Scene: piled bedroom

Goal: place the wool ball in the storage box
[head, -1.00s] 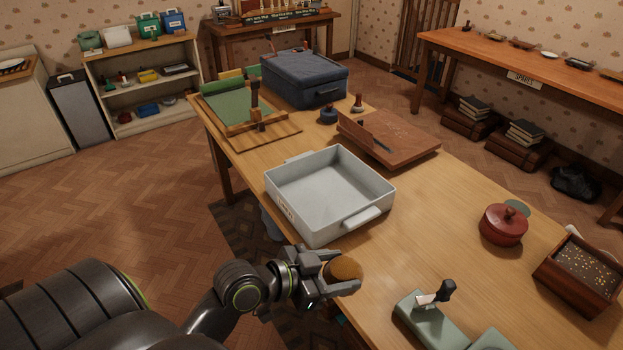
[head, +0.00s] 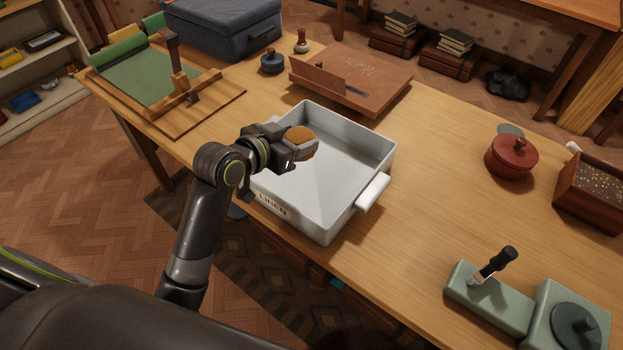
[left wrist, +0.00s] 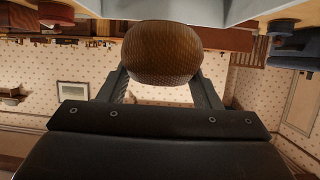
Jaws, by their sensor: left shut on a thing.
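The brown wool ball (head: 300,137) is held between the fingers of my left gripper (head: 303,148). It also shows in the left wrist view (left wrist: 162,53), with a finger on each side. The storage box (head: 376,146) is a pale, open, empty-looking tray with a label reading "LINEN" on its near side and a handle at the right. In the head view, the ball and gripper overlap the left part of the box opening and appear above it. The gripper hides part of the box's left wall. My right gripper is not in view.
A green-topped tray (head: 145,78) and blue case (head: 222,30) stand at the back left. A red lidded pot (head: 511,158) stands right. Table between box and pot is clear.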

